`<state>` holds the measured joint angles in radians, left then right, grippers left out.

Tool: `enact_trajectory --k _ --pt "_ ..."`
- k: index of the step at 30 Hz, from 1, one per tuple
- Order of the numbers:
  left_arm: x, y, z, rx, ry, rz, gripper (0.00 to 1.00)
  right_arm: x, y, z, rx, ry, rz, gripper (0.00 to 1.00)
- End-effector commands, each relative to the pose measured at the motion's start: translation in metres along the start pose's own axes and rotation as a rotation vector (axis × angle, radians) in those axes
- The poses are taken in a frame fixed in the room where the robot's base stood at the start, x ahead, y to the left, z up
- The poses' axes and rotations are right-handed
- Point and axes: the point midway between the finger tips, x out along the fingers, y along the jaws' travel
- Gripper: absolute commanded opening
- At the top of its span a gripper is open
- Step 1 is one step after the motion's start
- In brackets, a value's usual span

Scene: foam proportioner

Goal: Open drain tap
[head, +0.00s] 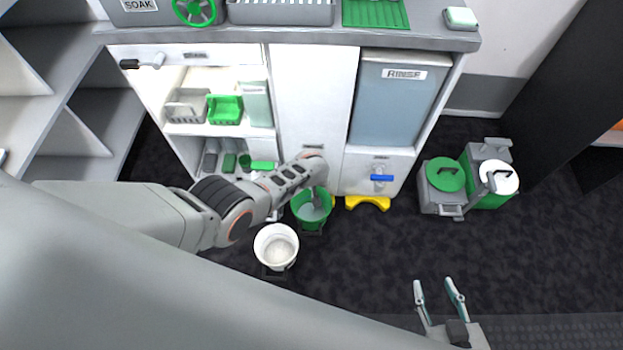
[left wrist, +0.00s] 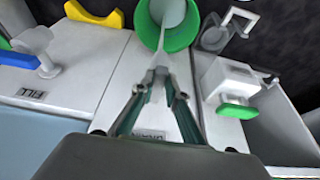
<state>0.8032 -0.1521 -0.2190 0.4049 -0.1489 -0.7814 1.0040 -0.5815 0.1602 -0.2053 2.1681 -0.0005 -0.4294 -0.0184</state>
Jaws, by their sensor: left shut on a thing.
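The middle cabinet panel (head: 306,105) carries a small label low down, partly readable in the left wrist view (left wrist: 150,134). My left gripper (left wrist: 161,72) is in front of that panel, its fingertips closed together on a thin pale grey piece, apparently the drain tap's handle. The fingers hide most of the tap, so its angle cannot be told. A green bucket (head: 312,222) stands on the floor below, and it also shows beyond the fingertips in the left wrist view (left wrist: 183,38). My right gripper (head: 441,297) is open and empty over the dark floor.
A blue-handled tap (head: 382,178) sits right of the panel, above a yellow stand (head: 368,203). A white bucket (head: 276,246) stands nearer me. Green and grey containers (head: 442,175) stand right. A green-tipped fitting (left wrist: 236,110) is close beside my left gripper.

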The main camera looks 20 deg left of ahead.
Motion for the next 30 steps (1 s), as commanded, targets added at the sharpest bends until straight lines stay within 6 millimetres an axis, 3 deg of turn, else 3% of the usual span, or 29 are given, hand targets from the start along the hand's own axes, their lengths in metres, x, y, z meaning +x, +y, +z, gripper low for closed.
enact_trajectory --k 7,8,9,10,30 --pt "0.001 0.0 0.004 -0.004 -0.005 0.001 0.0 0.0 0.001 0.002 -0.001 -0.003 0.002 0.4" --pt "0.001 0.0 0.004 -0.004 -0.005 0.001 0.19 0.0 0.001 0.002 0.0 -0.003 0.002 0.4" --pt "0.001 0.0 0.004 -0.004 -0.005 0.001 0.29 0.001 0.001 0.002 0.0 -0.003 0.003 0.4" --pt "0.001 0.0 0.003 -0.004 -0.005 0.001 0.31 0.001 0.002 0.002 0.0 -0.003 0.003 0.4" --pt "-0.01 0.005 0.002 -0.002 -0.001 0.006 0.31 0.001 0.001 0.0 0.006 -0.001 0.005 0.4"
